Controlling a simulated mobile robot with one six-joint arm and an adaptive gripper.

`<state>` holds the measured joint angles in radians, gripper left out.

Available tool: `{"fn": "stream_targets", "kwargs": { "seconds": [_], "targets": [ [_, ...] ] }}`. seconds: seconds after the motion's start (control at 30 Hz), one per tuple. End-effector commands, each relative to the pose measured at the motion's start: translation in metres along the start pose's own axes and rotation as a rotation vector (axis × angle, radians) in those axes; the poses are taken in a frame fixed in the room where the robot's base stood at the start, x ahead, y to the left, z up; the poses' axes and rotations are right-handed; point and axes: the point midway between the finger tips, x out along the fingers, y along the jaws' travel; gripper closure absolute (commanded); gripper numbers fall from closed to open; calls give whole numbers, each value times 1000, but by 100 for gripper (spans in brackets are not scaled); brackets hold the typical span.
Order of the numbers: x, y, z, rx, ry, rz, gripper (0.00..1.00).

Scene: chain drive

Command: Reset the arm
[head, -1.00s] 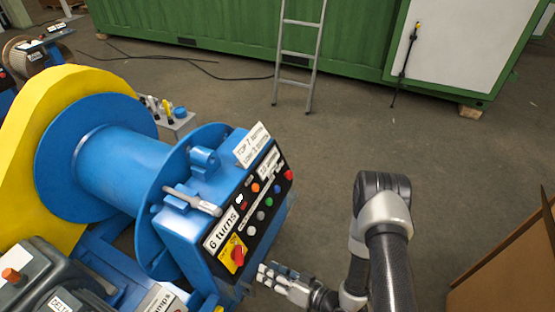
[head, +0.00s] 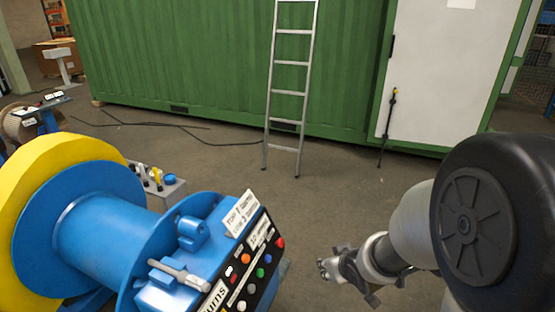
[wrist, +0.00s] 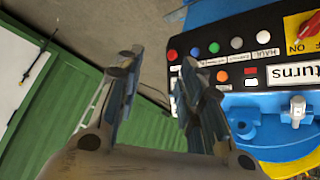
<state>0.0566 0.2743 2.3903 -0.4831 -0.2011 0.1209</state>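My gripper (head: 324,265) is in front of my arm in the head view, to the right of the blue winch's control panel (head: 252,262) and apart from it. The wrist view shows the two fingers of my gripper (wrist: 157,62) spread apart with nothing between them. My arm fills the right side of the head view.
The blue winch drum (head: 105,235) with its yellow guard (head: 50,165) stands at the left. A ladder (head: 290,90) leans on the green container (head: 180,60) at the back. Black cable (head: 165,127) lies on the floor.

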Motion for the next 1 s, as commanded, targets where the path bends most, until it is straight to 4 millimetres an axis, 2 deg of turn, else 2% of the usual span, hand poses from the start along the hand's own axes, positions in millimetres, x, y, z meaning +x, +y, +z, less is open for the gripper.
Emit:
{"fn": "stream_targets", "kwargs": {
  "seconds": [0.03,0.13,0.23,0.37,0.5,0.6,0.7,0.8,1.0],
  "targets": [
    [-26,8,-7,15,-7,38,65],
    [-73,18,-4,64,-50,93,65],
    [-119,20,5,118,-94,126,65],
    [-177,9,26,192,-146,133,65],
    [-229,-13,54,260,-195,101,65],
    [-255,-29,72,290,-222,68,65],
    [-271,-42,86,307,-242,41,65],
    [-279,-49,93,314,-254,25,65],
    [-281,-51,95,316,-260,20,65]
  ]
}}
